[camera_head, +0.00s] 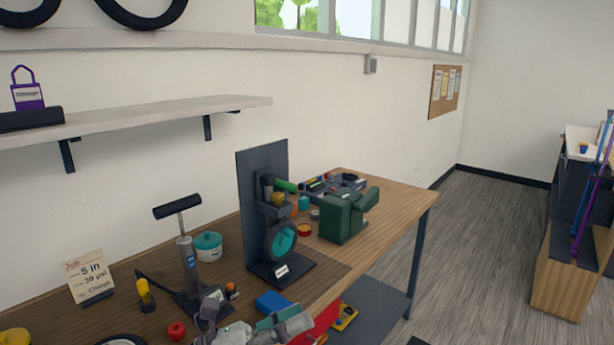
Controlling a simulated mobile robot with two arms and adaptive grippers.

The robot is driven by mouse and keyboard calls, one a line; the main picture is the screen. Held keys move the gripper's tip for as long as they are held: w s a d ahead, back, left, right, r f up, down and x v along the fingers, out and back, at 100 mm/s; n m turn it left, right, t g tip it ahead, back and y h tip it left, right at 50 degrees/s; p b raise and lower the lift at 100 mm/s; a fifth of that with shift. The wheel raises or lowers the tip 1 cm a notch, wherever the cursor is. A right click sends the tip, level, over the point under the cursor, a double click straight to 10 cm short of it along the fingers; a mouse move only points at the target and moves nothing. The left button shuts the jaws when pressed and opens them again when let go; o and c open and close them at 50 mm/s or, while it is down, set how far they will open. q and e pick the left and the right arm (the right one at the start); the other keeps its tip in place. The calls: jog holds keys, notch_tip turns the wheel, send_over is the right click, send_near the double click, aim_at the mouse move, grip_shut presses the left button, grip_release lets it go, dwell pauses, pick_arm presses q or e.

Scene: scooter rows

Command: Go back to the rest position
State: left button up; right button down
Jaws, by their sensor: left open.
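My left gripper (240,331) shows at the bottom edge, in front of the wooden workbench (395,195). It is open, with nothing visible between its fingers, and partly cut off by the frame. A blue block (272,302) and a teal piece lie close behind it; I cannot tell if it touches them. My right gripper is not in view.
On the bench stand a hand pump (187,265), a black stand with a small wheel (264,215), a teal pot (208,246), a green vise-like block (347,215) and a job card (88,277). Grey floor is clear right of the bench, before a wooden cabinet (560,275).

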pick_arm(q)
jog(key=w+a+f+n+t+y, duration=0.1)
jog(key=a+n+t+y, duration=0.45)
jog(key=n, duration=0.55)
jog(key=w+a+f+n+t+y, duration=0.1)
jog(key=w+a+n+t+y, duration=0.1)
jog(key=a+n+t+y, duration=0.65)
jog(key=s+a+f+n+g+y, duration=0.2)
jog(key=s+f+n+g+y, duration=0.15)
jog(key=f+n, duration=0.4)
jog(key=s+a+f+n+g+y, duration=0.2)
jog(key=s+a+f+n+g, duration=0.15)
jog(key=f+n, duration=0.4)
jog(key=s+f+n+g, duration=0.3)
jog(key=s+f+g, duration=0.3)
jog(key=s, duration=0.4)
jog(key=s+f+n+g, duration=0.3)
jog(key=s+f+g, duration=0.2)
jog(key=s, duration=0.4)
notch_tip(320, 180, down, 25)
jog(key=s+d+g, duration=0.1)
jog(key=s+a+f+g, duration=0.1)
jog(key=s+a+f, duration=0.2)
jog(key=s+f, duration=1.4)
jog(key=shift+f+g+h, duration=0.3)
jog(key=shift+h, duration=0.05)
jog(key=shift+m, duration=0.25)
